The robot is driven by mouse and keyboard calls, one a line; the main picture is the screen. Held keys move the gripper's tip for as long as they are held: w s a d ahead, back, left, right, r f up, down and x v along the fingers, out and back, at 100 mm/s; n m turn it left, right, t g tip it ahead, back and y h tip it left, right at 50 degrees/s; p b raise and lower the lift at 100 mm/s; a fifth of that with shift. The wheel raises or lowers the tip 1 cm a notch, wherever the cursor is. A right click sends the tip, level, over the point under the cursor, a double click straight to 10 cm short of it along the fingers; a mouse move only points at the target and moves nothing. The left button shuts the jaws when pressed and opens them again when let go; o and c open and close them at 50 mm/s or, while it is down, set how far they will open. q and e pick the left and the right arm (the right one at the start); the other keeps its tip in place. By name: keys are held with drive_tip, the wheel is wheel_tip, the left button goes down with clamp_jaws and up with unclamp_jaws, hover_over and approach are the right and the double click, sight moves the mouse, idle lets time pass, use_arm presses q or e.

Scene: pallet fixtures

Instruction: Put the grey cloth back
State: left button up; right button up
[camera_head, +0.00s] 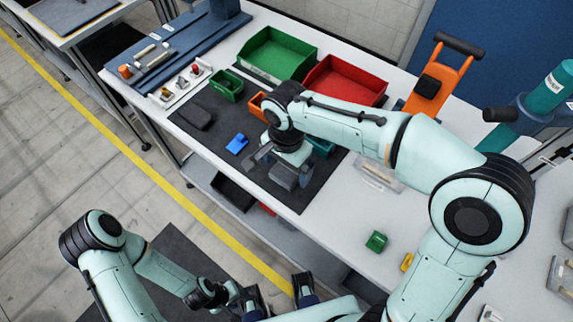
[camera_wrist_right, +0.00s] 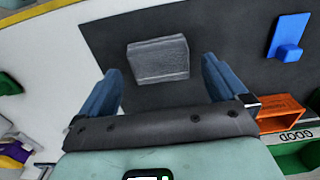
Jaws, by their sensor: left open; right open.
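The grey cloth (camera_head: 283,177) looks like a small folded grey block on the dark mat (camera_head: 305,198). It also shows in the right wrist view (camera_wrist_right: 158,60), lying flat on the mat. My right gripper (camera_head: 279,168) is open above it. In the right wrist view my right gripper's fingers (camera_wrist_right: 161,84) stand apart, with the cloth ahead between them and not visibly touched. In the head view my arm and gripper partly cover the cloth. My left gripper (camera_head: 277,291) is open and empty, low in front of the table.
A blue part (camera_head: 237,143) and a dark item (camera_head: 196,117) lie on the mat. Larger green (camera_head: 277,53) and red (camera_head: 346,82) trays stand behind. A small green block (camera_head: 376,241) lies right.

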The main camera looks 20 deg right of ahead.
sight(286, 172)
wheel_tip(286, 172, up, 11)
drive_tip(key=p, duration=0.2)
drive_tip(key=shift+r, duration=0.2)
drive_tip(key=shift+f, duration=0.1)
idle(0.3)
